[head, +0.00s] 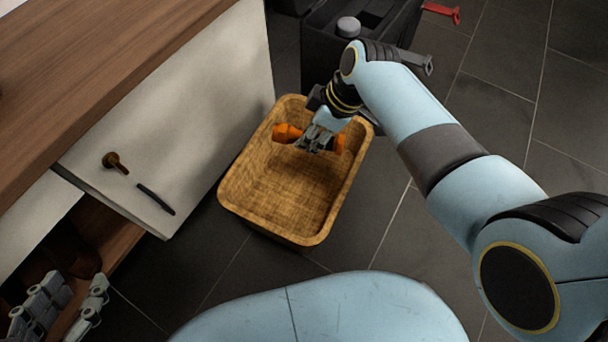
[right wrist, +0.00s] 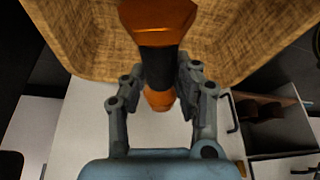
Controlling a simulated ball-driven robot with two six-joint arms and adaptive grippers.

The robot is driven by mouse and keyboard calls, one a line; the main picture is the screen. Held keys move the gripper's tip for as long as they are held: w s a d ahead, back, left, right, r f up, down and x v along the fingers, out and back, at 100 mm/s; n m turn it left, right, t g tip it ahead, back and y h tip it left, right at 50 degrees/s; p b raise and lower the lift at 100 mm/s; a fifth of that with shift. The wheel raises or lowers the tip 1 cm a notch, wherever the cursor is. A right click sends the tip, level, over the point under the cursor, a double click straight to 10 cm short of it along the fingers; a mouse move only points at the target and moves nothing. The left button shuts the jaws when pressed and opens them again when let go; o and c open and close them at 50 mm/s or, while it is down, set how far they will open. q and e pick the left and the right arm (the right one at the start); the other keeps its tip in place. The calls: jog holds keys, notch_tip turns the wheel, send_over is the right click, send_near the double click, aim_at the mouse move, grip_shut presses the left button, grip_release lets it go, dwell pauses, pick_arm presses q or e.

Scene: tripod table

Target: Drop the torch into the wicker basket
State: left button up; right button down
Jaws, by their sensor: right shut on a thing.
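The wicker basket (head: 280,196) stands on the dark tiled floor in the middle of the head view. The torch (head: 287,133) is orange with a dark middle. My right gripper (head: 314,146) is shut on the torch, over the far part of the basket. In the right wrist view the torch (right wrist: 160,55) lies between both fingers, gripped at its dark middle, with the basket's woven inside (right wrist: 90,40) behind it. My left gripper (head: 62,305) is at the lower left corner of the head view, its fingers apart with nothing seen between them.
A white cabinet (head: 190,110) with a wooden top stands left of the basket. A black case (head: 335,50) stands behind the basket. A red object (head: 442,12) lies on the floor at the top. Open floor lies to the basket's front and right.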

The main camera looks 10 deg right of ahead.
jog(key=c, duration=0.9)
grip_release()
jog(key=v, duration=1.2)
